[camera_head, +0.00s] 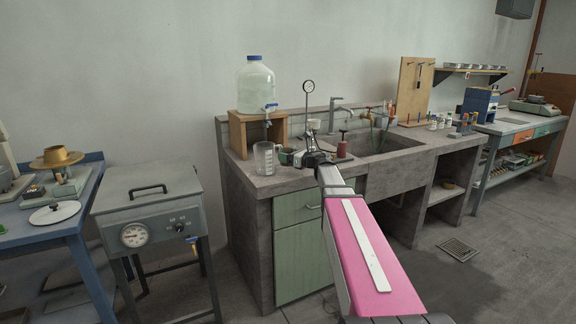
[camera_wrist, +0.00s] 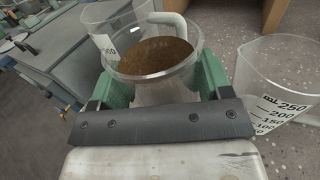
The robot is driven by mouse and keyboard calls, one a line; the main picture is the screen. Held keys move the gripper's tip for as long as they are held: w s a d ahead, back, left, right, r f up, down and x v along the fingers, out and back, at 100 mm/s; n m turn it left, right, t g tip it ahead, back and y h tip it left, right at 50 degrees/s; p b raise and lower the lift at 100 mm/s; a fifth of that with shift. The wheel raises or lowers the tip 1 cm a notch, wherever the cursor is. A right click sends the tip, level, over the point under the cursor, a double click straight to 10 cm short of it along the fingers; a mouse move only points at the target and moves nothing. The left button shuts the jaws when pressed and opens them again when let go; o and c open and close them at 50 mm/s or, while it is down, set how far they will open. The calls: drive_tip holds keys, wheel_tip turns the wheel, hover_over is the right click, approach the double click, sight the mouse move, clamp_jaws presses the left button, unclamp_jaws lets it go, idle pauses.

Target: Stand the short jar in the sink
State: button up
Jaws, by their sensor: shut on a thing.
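My gripper (camera_wrist: 163,88) is shut on a short clear jar (camera_wrist: 154,56) with a brown inside, held between its green fingers in the wrist view. The jar's open rim faces the camera. In the head view my gripper (camera_head: 298,157) is over the left front part of the concrete counter, and the jar is too small and covered to make out clearly. The sink (camera_head: 385,149) is a basin sunk in the counter, to the right of my gripper. Its floor is mostly hidden.
A clear measuring jug (camera_head: 265,159) stands left of my gripper; a graduated beaker (camera_wrist: 275,85) is close on the right in the wrist view. A brown bottle (camera_head: 342,149) stands between my gripper and the sink. A tap (camera_head: 338,108) rises behind the sink.

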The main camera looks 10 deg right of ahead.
drive_tip(key=shift+w+f, duration=0.1)
drive_tip(key=shift+f, duration=1.95)
drive_tip(key=shift+f, duration=0.1)
drive_tip(key=o, duration=1)
drive_tip(key=shift+s+d, duration=0.2)
drive_tip(key=shift+s, duration=0.1)
drive_tip(key=v, duration=1.1)
drive_tip(key=shift+d, duration=0.15)
